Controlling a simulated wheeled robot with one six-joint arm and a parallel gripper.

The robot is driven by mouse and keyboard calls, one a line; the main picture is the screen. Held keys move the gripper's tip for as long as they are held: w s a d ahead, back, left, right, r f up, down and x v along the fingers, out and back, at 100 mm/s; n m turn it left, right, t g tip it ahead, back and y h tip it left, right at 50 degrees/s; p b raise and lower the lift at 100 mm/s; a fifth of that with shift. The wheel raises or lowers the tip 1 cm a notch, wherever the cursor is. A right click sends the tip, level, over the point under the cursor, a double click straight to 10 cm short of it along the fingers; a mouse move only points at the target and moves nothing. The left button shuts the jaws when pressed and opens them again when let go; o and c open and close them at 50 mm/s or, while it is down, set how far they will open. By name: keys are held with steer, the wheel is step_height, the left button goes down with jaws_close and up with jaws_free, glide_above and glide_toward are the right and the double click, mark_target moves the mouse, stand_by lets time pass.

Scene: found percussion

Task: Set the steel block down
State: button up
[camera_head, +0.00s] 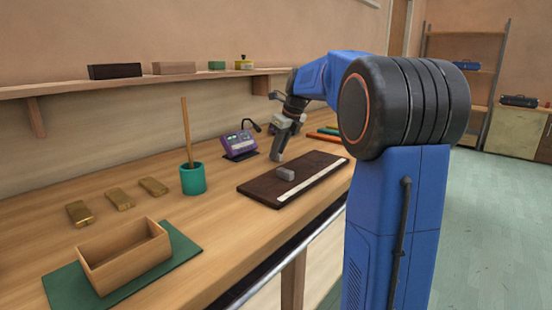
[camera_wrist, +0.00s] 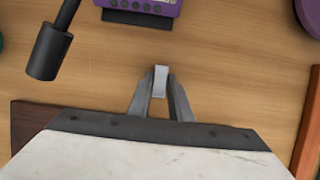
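My gripper (camera_head: 278,154) reaches down over the back part of the wooden bench, behind the dark board and right of the purple device. In the wrist view its two fingers close on a small pale grey steel block (camera_wrist: 160,82), held at the fingertips. Bare wood shows around the block; I cannot tell whether it touches the bench. Another grey block (camera_head: 285,174) lies on the dark board (camera_head: 262,190), which has a white strip along its front. The wrist view shows only the board's corner (camera_wrist: 22,125); my gripper body hides the rest.
The purple device (camera_head: 240,143) stands close by, with a black microphone (camera_wrist: 48,52) on an arm. Coloured bars (camera_head: 326,134) lie to the right. A teal cup (camera_head: 193,179) with a stick, brass blocks (camera_head: 120,198) and an open wooden box (camera_head: 125,255) stand left.

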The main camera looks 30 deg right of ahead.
jaws_close()
step_height(320, 180, up, 10)
stand_by(0.5)
